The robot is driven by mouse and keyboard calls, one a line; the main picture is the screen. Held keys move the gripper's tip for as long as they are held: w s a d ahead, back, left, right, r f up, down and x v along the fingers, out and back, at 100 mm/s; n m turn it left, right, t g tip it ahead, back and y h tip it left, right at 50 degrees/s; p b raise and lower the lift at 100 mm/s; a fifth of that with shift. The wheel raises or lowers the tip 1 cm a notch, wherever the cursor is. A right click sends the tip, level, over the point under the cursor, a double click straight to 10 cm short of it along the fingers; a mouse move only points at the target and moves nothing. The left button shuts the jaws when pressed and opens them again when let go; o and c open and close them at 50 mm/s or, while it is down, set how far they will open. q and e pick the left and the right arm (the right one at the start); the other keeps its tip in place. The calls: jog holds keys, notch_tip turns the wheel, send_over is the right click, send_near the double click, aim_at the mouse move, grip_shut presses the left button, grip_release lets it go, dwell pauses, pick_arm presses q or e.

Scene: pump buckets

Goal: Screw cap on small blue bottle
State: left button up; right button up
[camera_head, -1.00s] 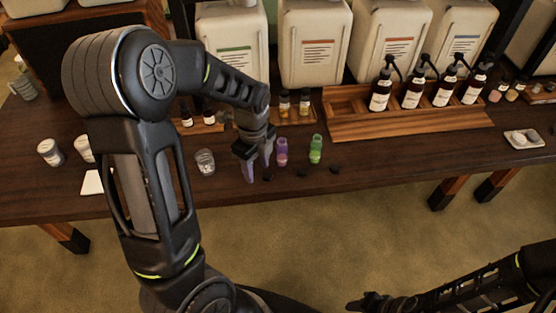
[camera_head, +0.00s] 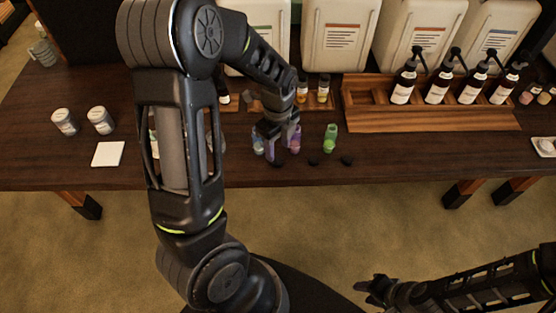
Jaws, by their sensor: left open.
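The small blue bottle (camera_head: 258,141) stands on the dark table, partly hidden by my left gripper. A purple bottle (camera_head: 296,139) and a green bottle (camera_head: 330,138) stand to its right. Three small black caps lie in front of the bottles: a left one (camera_head: 277,164), a middle one (camera_head: 314,162) and a right one (camera_head: 347,160). My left gripper (camera_head: 276,150) is open, pointing down between the blue and purple bottles, above and behind the left cap. Contact with a bottle cannot be made out. My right gripper (camera_head: 372,288) is low in front of the table; its jaw state is unclear.
A wooden rack (camera_head: 430,120) with several dark pump bottles stands behind at the right, with large white canisters (camera_head: 335,35) at the back. Two small jars (camera_head: 82,121) and a white card (camera_head: 108,154) are at the left. The table front right of the caps is clear.

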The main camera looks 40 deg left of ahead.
aim_at(278, 161)
pick_arm(q)
jog(key=shift+f+p, duration=0.6)
jog(key=shift+f, duration=2)
grip_shut()
